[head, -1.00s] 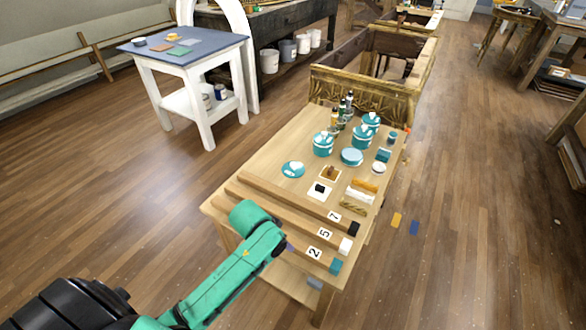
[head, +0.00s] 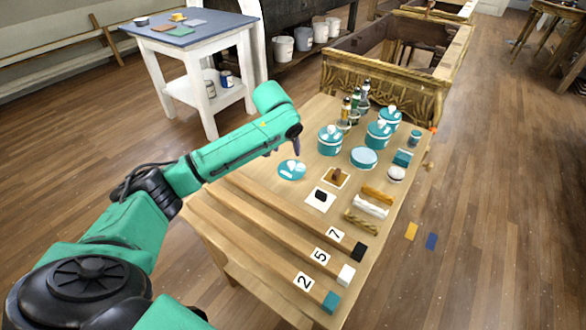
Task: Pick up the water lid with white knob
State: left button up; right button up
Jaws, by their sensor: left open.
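A flat teal lid with a white knob (head: 291,170) lies on the wooden console top (head: 258,178), near its left edge. My left gripper (head: 297,150) is just above and behind the lid in the picture, pointing down, open and with nothing seen in it. Its fingers look small and dark, and a gap to the lid seems to remain. My right gripper is out of view.
Several teal pots with white-knobbed lids (head: 330,140) stand behind the lid, with bottles (head: 355,103) beyond. A tile with a black block (head: 320,198) lies in front.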

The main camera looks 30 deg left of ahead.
aim_at(291, 163)
pick_arm(q)
jog(key=b+x, duration=0.1)
jog(key=x, duration=0.9)
jog(key=shift+s+d, duration=0.1)
jog(key=shift+d, duration=0.1)
jog(key=shift+r, duration=0.1)
grip_shut()
